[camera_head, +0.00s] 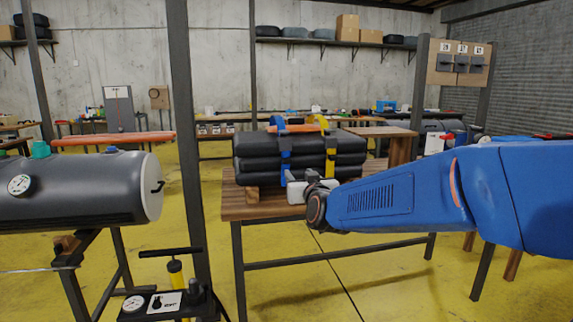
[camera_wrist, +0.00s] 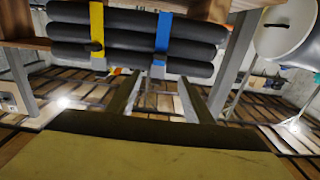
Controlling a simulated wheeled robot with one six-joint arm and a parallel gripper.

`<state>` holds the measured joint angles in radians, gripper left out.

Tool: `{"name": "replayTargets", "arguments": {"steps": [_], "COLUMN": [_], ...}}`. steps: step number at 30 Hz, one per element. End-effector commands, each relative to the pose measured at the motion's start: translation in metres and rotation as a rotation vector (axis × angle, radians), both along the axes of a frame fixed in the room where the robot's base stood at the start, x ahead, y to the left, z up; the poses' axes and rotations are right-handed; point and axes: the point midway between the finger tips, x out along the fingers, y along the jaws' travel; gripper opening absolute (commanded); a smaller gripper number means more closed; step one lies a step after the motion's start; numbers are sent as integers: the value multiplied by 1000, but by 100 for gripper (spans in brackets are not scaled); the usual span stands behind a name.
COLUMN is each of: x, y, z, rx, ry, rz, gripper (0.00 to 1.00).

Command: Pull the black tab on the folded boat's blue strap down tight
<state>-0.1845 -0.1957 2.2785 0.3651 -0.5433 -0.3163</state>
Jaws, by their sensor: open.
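The folded boat (camera_head: 250,165) is a stack of black rolls on a wooden workbench (camera_head: 262,208). Its blue strap (camera_head: 285,160) runs down the front face, left of a yellow strap (camera_head: 330,152). The wrist view looks upside down; there the boat (camera_wrist: 125,38), blue strap (camera_wrist: 163,32) and yellow strap (camera_wrist: 97,22) show at the top. A small pale piece shows at the blue strap's end. I cannot clearly make out the black tab. My gripper (camera_head: 292,188) is at the boat's front by the blue strap. Its fingers (camera_wrist: 160,98) are apart, with nothing visibly held.
A large grey tank (camera_head: 75,190) with a gauge stands at the left. A dark metal post (camera_head: 187,130) rises between it and the workbench. An orange and blue item (camera_head: 297,125) lies on the boat.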

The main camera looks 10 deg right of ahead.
Motion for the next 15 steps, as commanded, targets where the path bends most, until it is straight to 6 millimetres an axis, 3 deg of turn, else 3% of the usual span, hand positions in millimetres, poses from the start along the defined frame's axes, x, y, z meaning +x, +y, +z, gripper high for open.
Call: {"name": "replayTargets", "arguments": {"steps": [15], "x": [82], "y": [0], "z": [-1], "rx": [-1], "ry": [3], "rz": [0], "gripper": [47]}}
